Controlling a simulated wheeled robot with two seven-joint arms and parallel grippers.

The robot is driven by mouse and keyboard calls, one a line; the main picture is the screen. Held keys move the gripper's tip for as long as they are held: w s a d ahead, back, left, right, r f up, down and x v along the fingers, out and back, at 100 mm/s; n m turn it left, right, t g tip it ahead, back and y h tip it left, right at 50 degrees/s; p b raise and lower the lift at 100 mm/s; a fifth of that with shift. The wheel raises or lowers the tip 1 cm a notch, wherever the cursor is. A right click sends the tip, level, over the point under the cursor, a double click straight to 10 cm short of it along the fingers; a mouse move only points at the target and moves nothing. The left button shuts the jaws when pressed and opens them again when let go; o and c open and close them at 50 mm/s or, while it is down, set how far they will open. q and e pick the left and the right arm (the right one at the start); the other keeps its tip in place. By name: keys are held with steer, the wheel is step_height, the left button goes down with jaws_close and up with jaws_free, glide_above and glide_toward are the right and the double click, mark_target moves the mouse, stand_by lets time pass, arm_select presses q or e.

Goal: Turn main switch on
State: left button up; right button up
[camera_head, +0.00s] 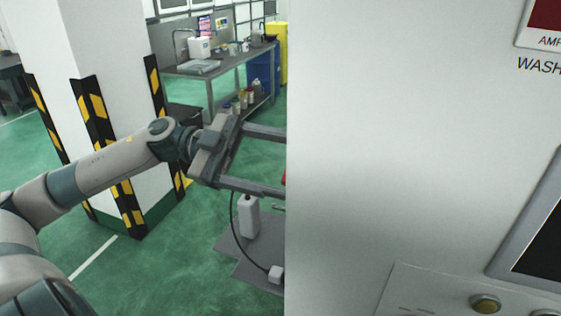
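The light grey machine cabinet (400,150) fills the right half of the view. A small red sliver (284,178) shows at its left edge, between the finger lines of my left gripper. It may be part of the main switch, but most of it is hidden by the cabinet. My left gripper (270,161) is beside that left edge, with its two fingers wide apart and pointing right. The fingertips meet or pass behind the edge, so I cannot tell whether they touch anything. My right gripper is not in view.
A control panel with a yellowish button (485,304) and a dark screen (540,245) are on the cabinet front. A white pillar (105,40) with black-yellow guards stands behind my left arm. A workbench (225,68) stands at the back. Green floor is open at lower left.

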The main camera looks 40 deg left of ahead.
arm_select(q)
steer(key=c, duration=1.1)
steer(key=shift+o, duration=0.3)
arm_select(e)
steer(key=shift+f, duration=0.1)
arm_select(q)
steer(key=shift+f+m+b, duration=0.2)
steer(key=shift+m+b, duration=0.6)
steer(key=shift+b, duration=0.3)
steer(key=m+b, duration=0.5)
steer(key=b, duration=0.1)
steer(key=shift+s+f, duration=0.1)
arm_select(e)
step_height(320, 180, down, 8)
arm_select(q)
steer(key=m+b, duration=0.4)
steer(key=m, duration=0.1)
steer(key=shift+m, duration=0.3)
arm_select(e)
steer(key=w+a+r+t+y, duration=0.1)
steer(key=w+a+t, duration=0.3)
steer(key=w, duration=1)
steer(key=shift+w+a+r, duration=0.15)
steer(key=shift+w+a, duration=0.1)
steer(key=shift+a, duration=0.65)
